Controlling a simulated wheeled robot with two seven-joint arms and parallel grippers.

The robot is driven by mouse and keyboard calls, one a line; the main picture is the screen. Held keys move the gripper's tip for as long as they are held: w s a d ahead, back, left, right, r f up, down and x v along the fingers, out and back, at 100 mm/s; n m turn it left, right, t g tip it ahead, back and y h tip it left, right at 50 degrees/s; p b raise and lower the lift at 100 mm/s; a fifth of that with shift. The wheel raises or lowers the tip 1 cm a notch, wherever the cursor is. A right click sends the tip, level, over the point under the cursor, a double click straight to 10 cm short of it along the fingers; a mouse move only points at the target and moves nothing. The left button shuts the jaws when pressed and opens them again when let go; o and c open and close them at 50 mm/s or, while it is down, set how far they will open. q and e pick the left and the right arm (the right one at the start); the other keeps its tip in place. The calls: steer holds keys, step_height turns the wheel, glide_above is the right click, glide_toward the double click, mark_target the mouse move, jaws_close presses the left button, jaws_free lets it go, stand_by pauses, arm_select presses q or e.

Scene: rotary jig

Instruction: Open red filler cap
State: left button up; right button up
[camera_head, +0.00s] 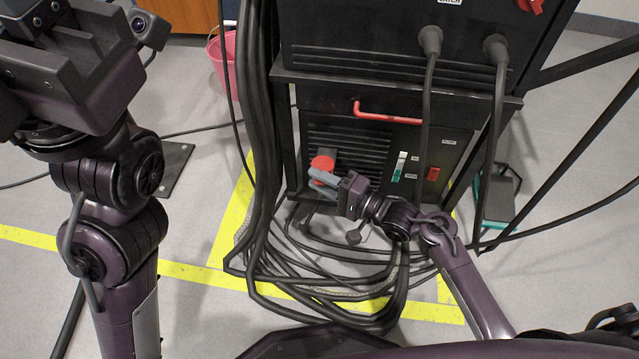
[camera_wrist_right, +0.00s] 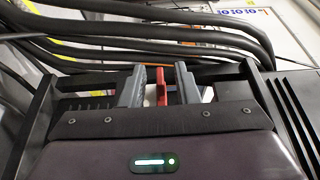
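The red filler cap (camera_head: 322,166) is a round red piece at the lower left of the black cabinet's front. My right gripper (camera_head: 318,180) is at the cap, with its grey fingers partly overlapping it. In the right wrist view, a narrow red part of the cap (camera_wrist_right: 161,86) stands between the two grey fingers (camera_wrist_right: 160,88). The fingers are apart, with small gaps seeming to show on both sides of the red part. My left gripper (camera_head: 45,25) is at the upper left, away from the cabinet; its fingertips are not clear.
The black cabinet (camera_head: 345,100) has a red handle (camera_head: 388,115) and a red switch (camera_head: 433,174). Thick black cables (camera_head: 262,130) hang on its left and coil on the floor below. Two plugged cables hang down its front. A pink bucket (camera_head: 216,62) stands behind.

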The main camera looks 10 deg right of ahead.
steer(key=shift+w+a, duration=0.1)
steer(key=shift+a, duration=0.05)
jaws_close()
stand_by(0.4)
